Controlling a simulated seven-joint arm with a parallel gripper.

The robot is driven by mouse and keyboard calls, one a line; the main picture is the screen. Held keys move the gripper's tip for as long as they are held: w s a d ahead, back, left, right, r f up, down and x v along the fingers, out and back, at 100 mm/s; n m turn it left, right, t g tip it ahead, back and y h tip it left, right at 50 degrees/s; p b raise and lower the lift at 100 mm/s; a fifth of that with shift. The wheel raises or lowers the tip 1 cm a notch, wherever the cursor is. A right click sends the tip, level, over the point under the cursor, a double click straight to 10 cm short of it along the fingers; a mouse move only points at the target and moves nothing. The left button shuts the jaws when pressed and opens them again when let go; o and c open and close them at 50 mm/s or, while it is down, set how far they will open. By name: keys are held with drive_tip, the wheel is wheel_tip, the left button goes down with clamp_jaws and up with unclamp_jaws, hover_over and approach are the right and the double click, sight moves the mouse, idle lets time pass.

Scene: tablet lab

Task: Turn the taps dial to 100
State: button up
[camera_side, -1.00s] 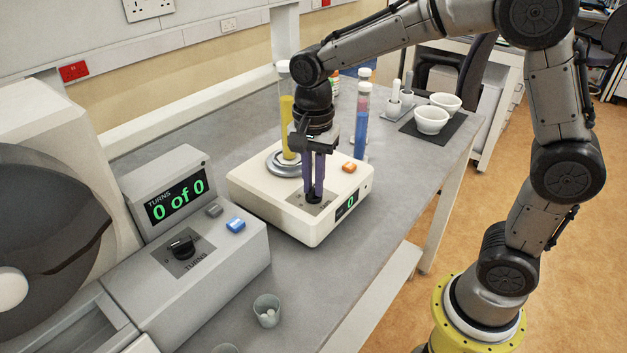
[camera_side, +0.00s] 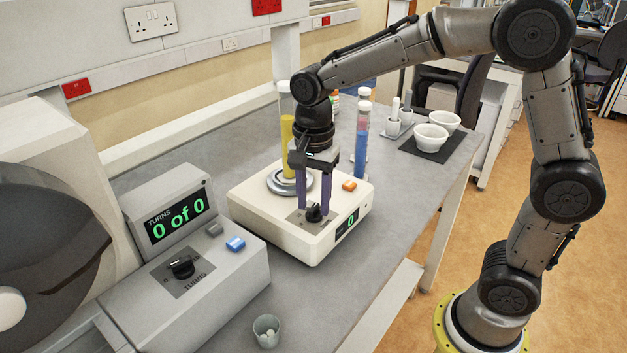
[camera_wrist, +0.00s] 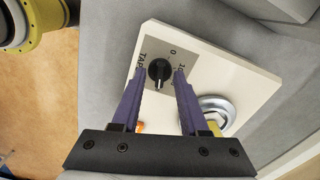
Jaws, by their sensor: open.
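The taps dial (camera_side: 314,213) is a black knob on a grey plate at the front of the cream tapping machine (camera_side: 262,212). The machine's green display (camera_side: 347,222) reads 0. In the wrist view the dial (camera_wrist: 159,72) shows with "TAPS" and "0" printed around it, and another mark partly hidden by a finger. My gripper (camera_side: 314,203) is open, pointing down, with its purple fingers on either side of the dial. In the wrist view the fingers (camera_wrist: 157,80) are apart from the knob, with gaps on both sides.
An orange button (camera_side: 349,185) sits on the machine right of my gripper. A yellow-filled cylinder (camera_side: 287,140) stands on the metal platform behind. A blue-filled tube (camera_side: 361,145) is beyond. Left is a grey turns box (camera_side: 205,265) with its own dial, reading "0 of 0". A small cup (camera_side: 266,331) stands in front.

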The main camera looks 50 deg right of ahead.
sight(315, 207)
wheel_tip(315, 207, up, 14)
drive_tip(key=shift+f, duration=0.2)
idle(0.4)
drive_tip(key=s+d+r+n+t, duration=0.2)
drive_tip(key=s+d+t, duration=0.1)
drive_tip(key=s, duration=0.9)
drive_tip(key=s+d+f+n+t, duration=0.1)
drive_tip(key=s+f+n+t, duration=0.1)
drive_tip(key=s+f+n, duration=0.4)
wheel_tip(315, 207, down, 4)
drive_tip(key=n, duration=0.7)
drive_tip(key=shift+s+t, duration=0.3)
drive_tip(key=shift+s, duration=0.1)
